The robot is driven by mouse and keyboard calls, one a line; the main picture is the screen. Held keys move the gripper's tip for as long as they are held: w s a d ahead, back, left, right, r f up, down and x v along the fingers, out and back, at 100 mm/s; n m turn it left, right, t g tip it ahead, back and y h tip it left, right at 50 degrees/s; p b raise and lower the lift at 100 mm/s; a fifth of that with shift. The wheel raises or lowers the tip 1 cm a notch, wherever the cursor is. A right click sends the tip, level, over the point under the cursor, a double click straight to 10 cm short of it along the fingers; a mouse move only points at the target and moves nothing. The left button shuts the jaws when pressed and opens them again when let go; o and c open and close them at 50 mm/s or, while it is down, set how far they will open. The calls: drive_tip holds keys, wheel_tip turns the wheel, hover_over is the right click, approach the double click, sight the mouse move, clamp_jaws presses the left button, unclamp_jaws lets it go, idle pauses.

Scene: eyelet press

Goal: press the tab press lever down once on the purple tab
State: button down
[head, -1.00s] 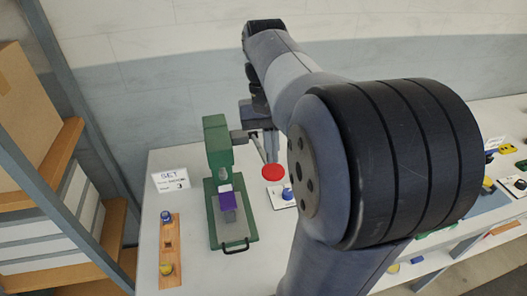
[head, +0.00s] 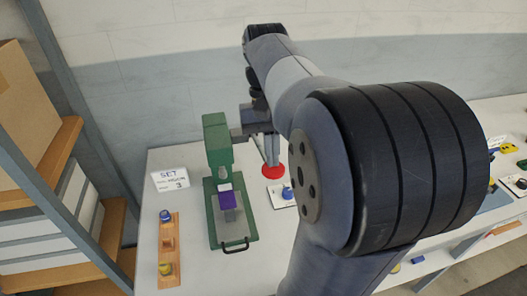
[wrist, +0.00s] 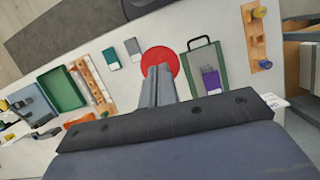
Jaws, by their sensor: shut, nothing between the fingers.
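The green tab press (head: 217,140) stands at the left part of the table, and it also shows in the wrist view (wrist: 225,70). The purple tab (head: 227,200) lies on its bed under the head, and it also shows in the wrist view (wrist: 210,79). A short grey bar (head: 237,132) sticks out from the press's right side. A red disc (head: 267,175) is right of the press; whether the bar joins it is hidden. My gripper (head: 271,163) is shut and empty, fingers pointing down over the red disc; contact cannot be told. In the wrist view the fingertips (wrist: 158,70) overlap the disc.
A wooden strip (head: 169,245) with a blue and a yellow knob lies left of the press. A sign (head: 170,180) stands behind it. A blue knob on a white plate (head: 284,195) is close to the disc. A green tray (wrist: 62,90) is farther along the table.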

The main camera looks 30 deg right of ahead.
sight(274, 172)
drive_tip(key=shift+b+x, duration=0.5)
drive_tip(key=shift+x, duration=0.4)
drive_tip(key=shift+f, duration=0.1)
drive_tip(key=shift+b+x, duration=0.9)
drive_tip(key=shift+x, duration=0.4)
drive_tip(key=shift+s, duration=0.1)
drive_tip(key=shift+f, duration=0.15)
drive_tip(key=shift+b+x, duration=0.95)
drive_tip(key=shift+x, duration=0.3)
drive_tip(key=shift+f, duration=0.2)
